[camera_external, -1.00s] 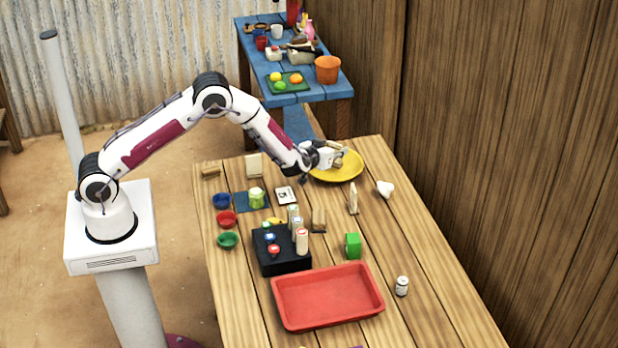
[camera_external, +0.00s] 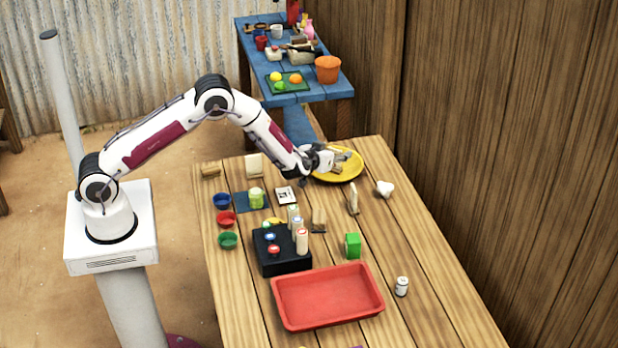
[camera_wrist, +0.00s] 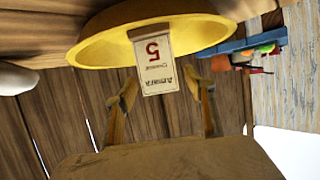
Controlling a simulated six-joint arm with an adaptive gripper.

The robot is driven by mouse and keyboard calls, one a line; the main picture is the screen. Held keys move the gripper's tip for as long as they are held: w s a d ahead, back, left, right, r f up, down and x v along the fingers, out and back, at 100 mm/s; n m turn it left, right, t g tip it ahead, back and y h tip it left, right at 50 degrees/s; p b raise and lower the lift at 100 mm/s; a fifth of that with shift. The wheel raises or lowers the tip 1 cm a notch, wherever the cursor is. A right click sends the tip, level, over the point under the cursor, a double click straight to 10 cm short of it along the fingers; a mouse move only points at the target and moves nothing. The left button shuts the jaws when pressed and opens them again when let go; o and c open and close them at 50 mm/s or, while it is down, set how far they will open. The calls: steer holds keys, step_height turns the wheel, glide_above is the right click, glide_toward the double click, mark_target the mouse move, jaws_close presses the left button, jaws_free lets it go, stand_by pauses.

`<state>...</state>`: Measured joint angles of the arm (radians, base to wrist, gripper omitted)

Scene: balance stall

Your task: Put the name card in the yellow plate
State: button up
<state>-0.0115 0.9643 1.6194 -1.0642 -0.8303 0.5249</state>
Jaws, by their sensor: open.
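The yellow plate (camera_external: 350,172) lies at the far end of the wooden table; the wrist view shows its curved rim (camera_wrist: 95,50) across the top. The name card (camera_wrist: 157,68), white with a red 5 and the name Amara, appears upside down in the wrist view. Its brownish base end overlaps the plate's rim and its other end reaches toward my fingers. I cannot tell whether the card touches the plate.
A white heart-shaped thing (camera_external: 385,188) and an upright card stand (camera_external: 353,200) are near the plate. A black box (camera_external: 280,262), small bowls (camera_external: 227,219), a green block (camera_external: 353,245) and a red tray (camera_external: 326,318) stand closer. A blue table (camera_external: 300,97) is behind.

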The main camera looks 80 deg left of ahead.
stand_by(0.4)
steer(key=shift+r, duration=3.5)
